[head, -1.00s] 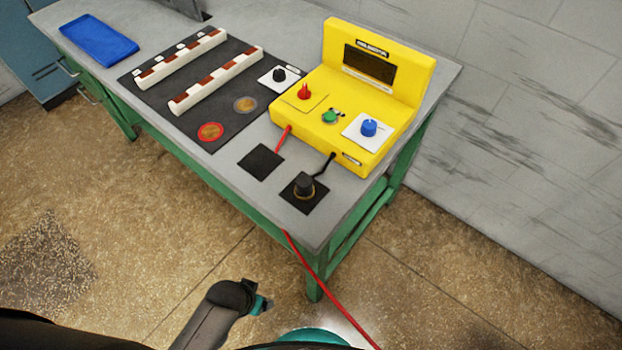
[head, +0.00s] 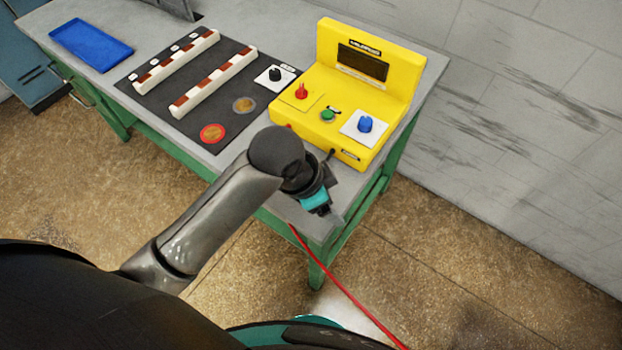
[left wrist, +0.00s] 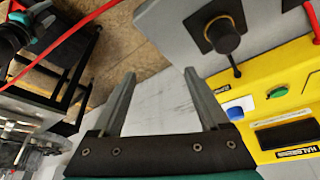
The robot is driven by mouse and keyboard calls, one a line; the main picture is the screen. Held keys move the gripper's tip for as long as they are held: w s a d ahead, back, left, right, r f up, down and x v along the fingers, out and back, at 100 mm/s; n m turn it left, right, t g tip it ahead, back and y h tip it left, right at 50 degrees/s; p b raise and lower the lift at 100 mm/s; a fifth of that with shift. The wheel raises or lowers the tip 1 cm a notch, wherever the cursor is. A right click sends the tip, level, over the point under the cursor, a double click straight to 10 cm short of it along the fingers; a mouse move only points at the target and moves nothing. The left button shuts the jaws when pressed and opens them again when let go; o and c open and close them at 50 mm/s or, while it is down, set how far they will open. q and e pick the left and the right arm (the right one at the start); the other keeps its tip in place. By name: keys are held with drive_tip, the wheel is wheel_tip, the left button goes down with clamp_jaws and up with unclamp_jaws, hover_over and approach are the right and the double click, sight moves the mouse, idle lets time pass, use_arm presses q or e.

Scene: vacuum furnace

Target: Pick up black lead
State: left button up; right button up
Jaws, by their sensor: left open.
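The black lead (left wrist: 222,36) stands as a round black plug on a dark square pad in the left wrist view, with its black cable running to the yellow box. In the head view my arm hides the plug, and only a bit of cable shows by the box. My left gripper (head: 334,212) is over the bench's near corner in the head view. In the left wrist view its two fingers (left wrist: 160,73) are apart with nothing between them, and the lead is beyond and right of them. A black and teal part, perhaps my right gripper, shows at that view's upper left; its jaws are unclear.
The yellow box (head: 350,95) with knobs stands on the grey bench (head: 225,158). White rails, discs and a blue tray (head: 92,44) lie farther left. A red cable (head: 340,282) runs from the bench edge across the floor. A wall is behind.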

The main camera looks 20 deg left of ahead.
use_arm(q)
drive_tip(key=w+a+r+m+g+y, duration=0.3)
drive_tip(key=w+a+r+m+y, duration=0.15)
drive_tip(key=w+r+m, duration=0.4)
drive_tip(key=shift+m+h, duration=0.45)
drive_tip(key=shift+m, duration=0.1)
drive_tip(key=f, duration=0.3)
drive_tip(key=s+f, duration=0.1)
drive_tip(key=f, duration=0.2)
drive_tip(key=f+b, duration=0.1)
drive_tip(key=f, duration=0.2)
drive_tip(key=shift+s+a, duration=0.25)
drive_tip(key=shift+a, duration=0.15)
drive_tip(key=shift+a+f+b, duration=0.15)
drive_tip(key=shift+f+b, duration=0.1)
drive_tip(key=shift+f, duration=1.1)
drive_tip(key=shift+a+f+b, duration=0.15)
drive_tip(key=shift+f+b, duration=0.1)
drive_tip(key=shift+f, duration=1.1)
drive_tip(key=shift+c, duration=0.3)
clamp_jaws()
